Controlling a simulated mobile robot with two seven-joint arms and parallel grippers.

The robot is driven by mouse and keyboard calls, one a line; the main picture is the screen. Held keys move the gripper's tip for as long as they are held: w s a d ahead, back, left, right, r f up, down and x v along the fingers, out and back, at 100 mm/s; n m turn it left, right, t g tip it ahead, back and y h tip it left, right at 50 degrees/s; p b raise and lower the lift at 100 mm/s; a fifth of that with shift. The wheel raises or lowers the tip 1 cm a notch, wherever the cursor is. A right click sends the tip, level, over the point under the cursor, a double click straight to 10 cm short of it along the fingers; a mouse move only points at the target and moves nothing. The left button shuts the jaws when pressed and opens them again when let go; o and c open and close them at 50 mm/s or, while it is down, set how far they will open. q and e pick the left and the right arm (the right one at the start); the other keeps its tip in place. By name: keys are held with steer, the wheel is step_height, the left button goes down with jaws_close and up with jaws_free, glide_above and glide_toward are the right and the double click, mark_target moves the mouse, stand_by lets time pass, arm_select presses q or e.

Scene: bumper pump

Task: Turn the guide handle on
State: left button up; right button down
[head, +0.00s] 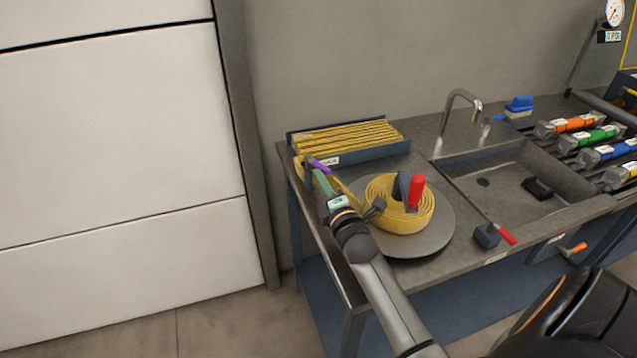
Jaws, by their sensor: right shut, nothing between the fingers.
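A short purple handle (319,166), which looks like the guide handle, sits at the front left corner of the hose rack, where the yellow hose (346,189) passes. My right gripper (325,183) reaches up from the lower right, with its fingers closed and empty. Its tips are just below the purple handle; I cannot tell whether they touch it. The gripper hides part of the guide and the bench corner. My left gripper is not in view.
A yellow hose coil (425,215) lies on a round grey turntable (440,236) with a red-handled block (415,191). A blue rack (375,153) of folded hose stands behind. A sink (510,180), tap (460,97), red lever (506,235) and several coloured nozzles (575,124) are to the right.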

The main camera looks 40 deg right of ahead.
steer(key=shift+s+d, duration=0.15)
steer(key=shift+d, duration=0.35)
steer(key=shift+d+p, duration=0.35)
steer(key=shift+d, duration=0.7)
steer(key=shift+f, duration=0.1)
